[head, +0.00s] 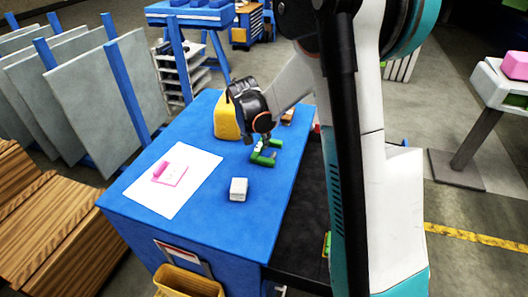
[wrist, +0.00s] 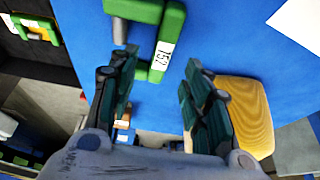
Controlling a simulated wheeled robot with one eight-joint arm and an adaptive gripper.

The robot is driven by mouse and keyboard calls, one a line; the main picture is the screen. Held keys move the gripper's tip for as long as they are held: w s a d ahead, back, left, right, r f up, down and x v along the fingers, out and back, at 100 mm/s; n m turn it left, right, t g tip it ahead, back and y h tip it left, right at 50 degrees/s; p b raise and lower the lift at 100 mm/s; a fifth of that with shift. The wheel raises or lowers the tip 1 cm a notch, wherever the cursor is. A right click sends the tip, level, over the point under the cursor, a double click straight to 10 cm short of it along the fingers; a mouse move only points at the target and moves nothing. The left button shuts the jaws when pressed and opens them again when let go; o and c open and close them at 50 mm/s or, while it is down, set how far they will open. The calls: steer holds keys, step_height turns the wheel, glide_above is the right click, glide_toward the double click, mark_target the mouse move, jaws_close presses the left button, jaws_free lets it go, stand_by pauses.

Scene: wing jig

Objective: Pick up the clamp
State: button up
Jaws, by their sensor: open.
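The clamp is a green C-shaped piece (head: 264,154) lying on the blue table (head: 190,215). In the wrist view the clamp (wrist: 172,38) shows at the top centre with a white label reading 152 and a grey screw end at its left. My gripper (head: 257,136) is just above and behind the clamp in the head view. In the wrist view my gripper (wrist: 159,60) is open, its dark green fingers spread on either side of the clamp's lower end. Nothing is held. Whether the fingers touch the clamp cannot be told.
A yellow block (head: 226,118) stands close behind my gripper. A white block (head: 239,189) and a white sheet (head: 182,200) with a pink item (head: 170,173) lie nearer the front. Another green clamp (wrist: 36,28) lies on a dark surface beside the table.

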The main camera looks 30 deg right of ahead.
mark_target(259, 147)
steer(key=shift+x, duration=2.55)
steer(key=shift+a, duration=0.15)
jaws_close()
